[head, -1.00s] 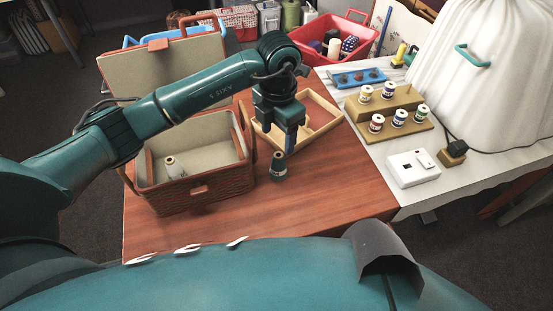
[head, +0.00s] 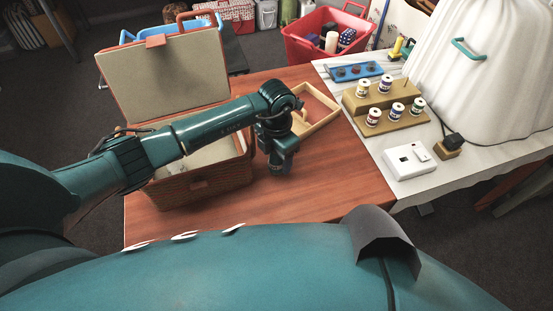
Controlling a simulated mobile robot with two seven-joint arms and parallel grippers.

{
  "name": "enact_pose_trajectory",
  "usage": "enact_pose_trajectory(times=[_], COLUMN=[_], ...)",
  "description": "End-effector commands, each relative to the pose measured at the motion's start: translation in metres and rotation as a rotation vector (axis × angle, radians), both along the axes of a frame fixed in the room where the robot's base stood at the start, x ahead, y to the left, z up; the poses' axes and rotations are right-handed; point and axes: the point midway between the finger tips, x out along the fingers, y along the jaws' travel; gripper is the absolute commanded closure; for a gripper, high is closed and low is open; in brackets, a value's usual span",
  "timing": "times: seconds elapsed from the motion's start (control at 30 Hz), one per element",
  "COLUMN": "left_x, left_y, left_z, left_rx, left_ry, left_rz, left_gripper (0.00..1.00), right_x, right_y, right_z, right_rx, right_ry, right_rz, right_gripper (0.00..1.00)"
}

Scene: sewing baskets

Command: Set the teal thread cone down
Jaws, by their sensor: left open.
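The teal thread cone (head: 277,170) is on the red-brown wooden table (head: 335,178), right of the wicker basket. Only a dark part of it shows, because my left gripper (head: 281,161) covers most of it from above. My left gripper is low over the table, right at the cone, with its jaws open. Whether a finger touches the cone cannot be told. My right gripper is not in view.
The wicker sewing basket (head: 205,187) stands open close left of the gripper, its inside mostly behind my arm. A wooden tray (head: 325,122) lies just behind. A spool rack (head: 385,125) stands on the white table at right. The front right of the wooden table is clear.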

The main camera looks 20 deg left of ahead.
Motion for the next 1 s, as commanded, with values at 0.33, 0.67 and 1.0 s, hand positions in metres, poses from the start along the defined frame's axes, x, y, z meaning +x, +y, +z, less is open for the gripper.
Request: enact_pose_trajectory(times=[0.33, 0.67, 1.0], left_x=[-0.0001, 0.0000, 0.0008], left_y=[-0.0001, -0.0001, -0.0003], left_z=[0.0005, 0.0006, 0.0081], left_rx=[-0.001, -0.001, -0.002], left_ry=[0.001, 0.001, -0.002], left_rz=[0.000, 0.001, 0.001], left_gripper=[0.58, 0.85, 0.91], right_x=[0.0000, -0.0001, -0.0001], right_y=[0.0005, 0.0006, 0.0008], right_z=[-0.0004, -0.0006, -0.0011], right_rx=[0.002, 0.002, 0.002], right_ry=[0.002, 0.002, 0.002], right_rz=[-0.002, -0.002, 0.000], right_gripper=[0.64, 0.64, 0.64])
